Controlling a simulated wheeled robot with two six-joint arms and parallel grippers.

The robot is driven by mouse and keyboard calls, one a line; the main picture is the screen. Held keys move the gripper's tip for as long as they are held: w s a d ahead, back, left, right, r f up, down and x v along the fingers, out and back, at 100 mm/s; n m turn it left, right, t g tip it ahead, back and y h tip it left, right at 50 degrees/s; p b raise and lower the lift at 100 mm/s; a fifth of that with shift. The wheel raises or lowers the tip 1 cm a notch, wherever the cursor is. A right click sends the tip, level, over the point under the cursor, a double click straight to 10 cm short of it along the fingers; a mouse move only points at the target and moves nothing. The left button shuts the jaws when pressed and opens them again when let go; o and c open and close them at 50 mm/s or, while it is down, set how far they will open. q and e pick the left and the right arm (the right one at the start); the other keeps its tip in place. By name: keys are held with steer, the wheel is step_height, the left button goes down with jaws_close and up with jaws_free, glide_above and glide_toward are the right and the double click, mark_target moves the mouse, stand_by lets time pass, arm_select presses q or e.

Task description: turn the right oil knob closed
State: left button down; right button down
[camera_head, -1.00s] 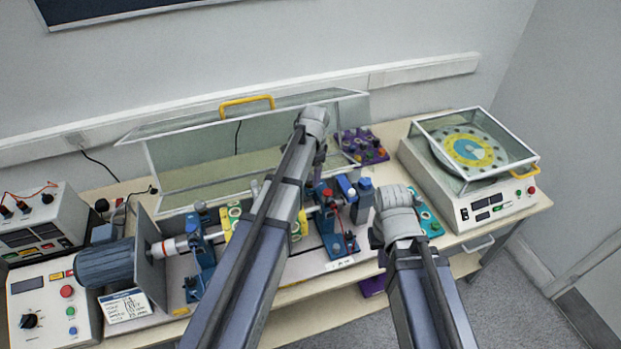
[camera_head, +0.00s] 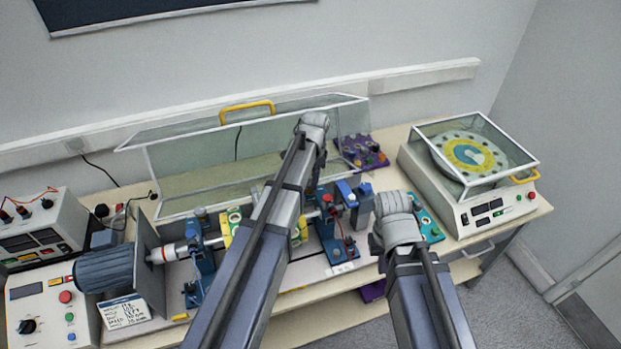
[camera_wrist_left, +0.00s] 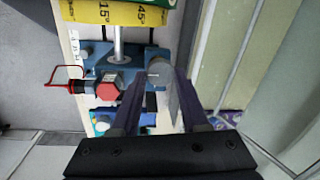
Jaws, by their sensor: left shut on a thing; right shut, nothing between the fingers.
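The right bearing block (camera_head: 328,235) is blue and stands on the shaft rig, partly behind my left arm. In the left wrist view the same blue block (camera_wrist_left: 140,52) has a red hexagonal part (camera_wrist_left: 109,87) on one side. My left gripper (camera_wrist_left: 157,98) is shut on a small greyish round knob (camera_wrist_left: 157,77), which looks like the right oil knob, at the block's side. In the head view my left gripper (camera_head: 320,182) points down at this block, and its fingertips are mostly hidden. My right gripper (camera_head: 378,252) is shut and empty in front of the bench, its fingers barely showing.
A clear guard with a yellow handle (camera_head: 247,107) stands raised behind the rig. A motor (camera_head: 105,268) and control boxes are at the left. A balance with a clear cover (camera_head: 470,165) is at the right. A yellow scaled disc (camera_wrist_left: 120,12) is close to my left gripper.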

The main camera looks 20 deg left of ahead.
arm_select(q)
steer(key=n, duration=0.5)
steer(key=shift+w, duration=0.15)
steer(key=n, duration=0.4)
steer(key=shift+g, duration=0.4)
steer(key=n, duration=0.5)
steer(key=shift+w, duration=0.1)
steer(key=shift+a+n+g, duration=0.1)
steer(key=shift+n+g, duration=0.3)
steer(key=shift+n, duration=1.5)
steer(key=shift+c, duration=2.1)
jaws_free()
